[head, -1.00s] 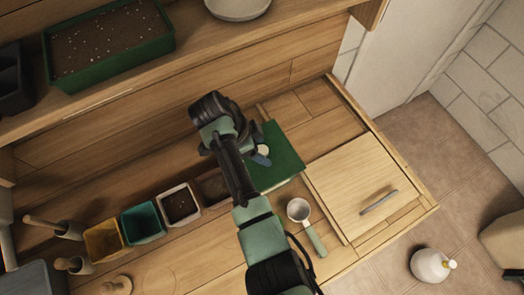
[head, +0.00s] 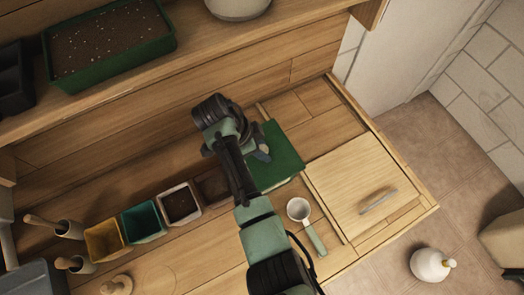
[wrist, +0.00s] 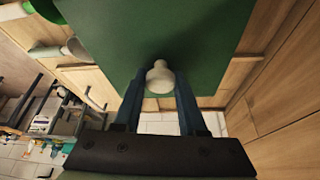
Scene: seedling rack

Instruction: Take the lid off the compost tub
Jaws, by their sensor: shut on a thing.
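The green lid (head: 283,160) of the compost tub lies right of the row of pots in the head view, partly behind my arm. It fills much of the wrist view (wrist: 110,30), with its pale round knob (wrist: 159,78) near the middle. My gripper (wrist: 160,85) is shut on the knob, one blue finger on each side. In the head view my gripper (head: 258,153) is over the lid's left part. The tub's walls are hidden, and I cannot tell whether the lid is clear of the rim.
A wooden panel with a handle (head: 350,185) is to the right. Several square pots, one teal (head: 143,222), stand left. A shelf above holds a green seed tray (head: 110,45).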

